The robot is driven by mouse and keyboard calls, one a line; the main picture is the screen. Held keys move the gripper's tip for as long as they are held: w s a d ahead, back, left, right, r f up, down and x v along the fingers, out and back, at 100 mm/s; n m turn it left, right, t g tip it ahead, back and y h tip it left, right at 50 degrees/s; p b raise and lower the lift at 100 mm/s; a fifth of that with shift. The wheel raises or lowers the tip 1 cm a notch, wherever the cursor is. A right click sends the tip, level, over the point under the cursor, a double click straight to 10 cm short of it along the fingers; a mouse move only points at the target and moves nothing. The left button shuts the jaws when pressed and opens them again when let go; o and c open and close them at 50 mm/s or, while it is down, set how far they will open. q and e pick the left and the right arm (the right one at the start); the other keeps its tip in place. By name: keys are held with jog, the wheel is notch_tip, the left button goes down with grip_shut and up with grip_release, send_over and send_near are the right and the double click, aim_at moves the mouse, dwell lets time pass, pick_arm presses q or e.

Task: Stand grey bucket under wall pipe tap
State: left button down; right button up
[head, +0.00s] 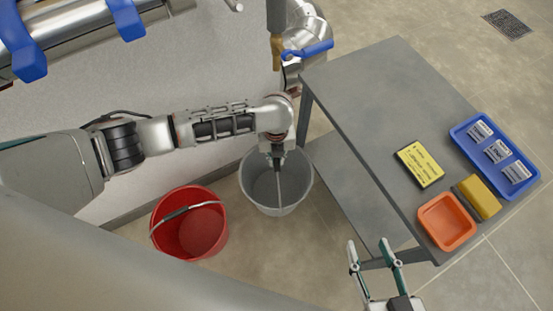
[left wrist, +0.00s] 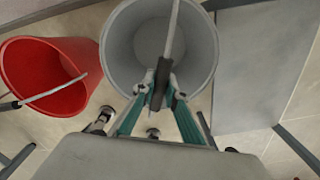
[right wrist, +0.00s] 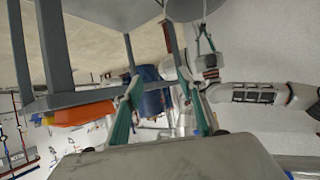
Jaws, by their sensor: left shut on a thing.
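The grey bucket (head: 262,202) is upright beside the table, its handle raised. My left gripper (head: 277,156) is above its mouth, and in the left wrist view it (left wrist: 162,88) is shut on the handle's dark grip. I cannot tell whether the bucket (left wrist: 120,45) touches the floor. The wall pipe (head: 276,15) ends in a brass tap (head: 277,52) with a blue lever (head: 310,48), at the top of the head view. The bucket is further down the picture than the tap. My right gripper (head: 374,258) is open and empty by the table's near corner.
A red bucket (head: 190,222) stands left of the grey one. The grey table (head: 375,110) to the right carries a yellow sign (head: 419,164), an orange tray (head: 446,221), a yellow sponge (head: 480,196) and a blue tray (head: 463,137). Its legs and lower shelf are close to the grey bucket.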

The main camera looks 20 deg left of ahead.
pick_arm(q)
jog(key=f, duration=0.3)
jog(key=shift+s+b, duration=0.35)
jog(key=shift+s, duration=0.05)
jog(key=shift+w+a, duration=0.15)
jog(key=shift+w, duration=0.35)
jog(key=c, duration=2)
grip_release()
jog(key=shift+c, duration=0.2)
pick_arm(e)
jog(key=shift+w+a+r+m+t, duration=0.2)
jog(key=shift+w+a+r, duration=0.15)
jog(key=shift+r, duration=0.2)
jog(key=shift+w+a+r+m+t, duration=0.1)
jog(key=shift+w+a+r+t, duration=0.15)
jog(key=shift+r, duration=0.25)
